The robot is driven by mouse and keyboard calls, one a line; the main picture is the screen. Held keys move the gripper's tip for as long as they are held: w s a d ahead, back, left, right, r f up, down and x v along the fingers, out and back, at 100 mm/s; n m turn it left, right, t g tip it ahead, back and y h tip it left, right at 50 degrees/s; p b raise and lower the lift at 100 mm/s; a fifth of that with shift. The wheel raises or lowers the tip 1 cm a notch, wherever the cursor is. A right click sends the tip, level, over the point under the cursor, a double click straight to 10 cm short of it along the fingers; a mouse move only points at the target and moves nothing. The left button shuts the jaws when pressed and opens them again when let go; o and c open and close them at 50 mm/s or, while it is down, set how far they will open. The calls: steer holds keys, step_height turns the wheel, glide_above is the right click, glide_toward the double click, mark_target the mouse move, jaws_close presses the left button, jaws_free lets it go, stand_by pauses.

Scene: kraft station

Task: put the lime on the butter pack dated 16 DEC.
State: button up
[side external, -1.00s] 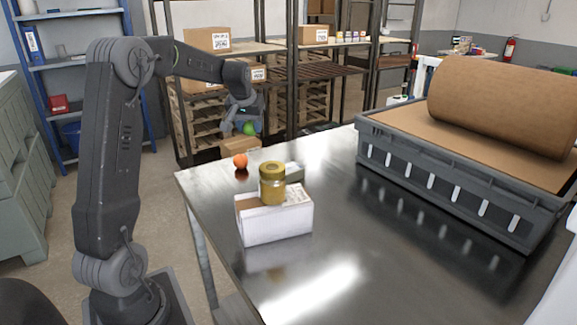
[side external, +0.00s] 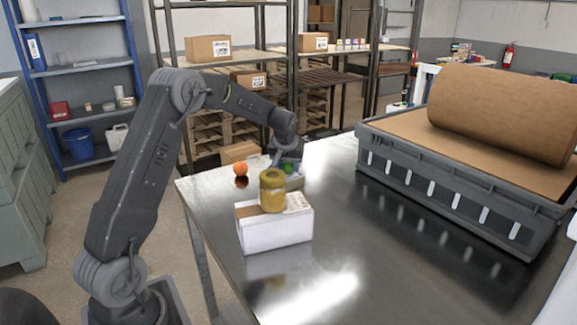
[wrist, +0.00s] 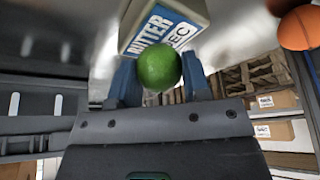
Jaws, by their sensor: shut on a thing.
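The green lime (side external: 289,168) is held between the blue fingers of my gripper (side external: 284,160). In the wrist view the lime (wrist: 157,69) sits between the fingertips of my gripper (wrist: 160,80). The butter pack (side external: 298,182) lies on the steel table behind the jar, which partly hides it. The lime is at or just over the pack; I cannot tell whether they touch.
An orange (side external: 240,169) rests on the table left of the pack. A grey crate (side external: 440,190) with a brown roll is at the right. The table's front middle is clear.

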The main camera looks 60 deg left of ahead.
steer(key=shift+f, duration=0.3)
steer(key=o, duration=0.9)
steer(key=v, duration=1.1)
steer(key=s+d+r+m, duration=0.1)
steer(key=s+d+r, duration=0.1)
steer(key=d, duration=0.3)
steer(key=s+d+r+m+t, duration=0.1)
steer(key=s+d+r, duration=0.1)
steer(key=s+d, duration=0.3)
steer(key=s+d+r+m+h, duration=0.1)
steer(key=s+d+r+m, duration=0.1)
steer(key=d, duration=0.3)
steer(key=shift+s+d+r, duration=0.15)
steer(key=shift+s+r, duration=0.05)
steer(key=shift+s, duration=0.25)
steer(key=shift+s+d+r, duration=0.15)
steer(key=shift+s+r, duration=0.05)
steer(key=shift+s, duration=0.25)
steer(key=s+d+f+m+h, duration=0.1)
steer(key=s+d+f+m, duration=0.1)
steer(key=s+d, duration=0.3)
steer(key=s+d+f+m+t+h, duration=0.1)
steer(key=s+d, duration=0.4)
steer(key=s, duration=0.6)
steer(key=shift+d+f+m, duration=0.25)
steer(key=shift+f+m, duration=0.3)
steer(key=shift+m, duration=0.45)
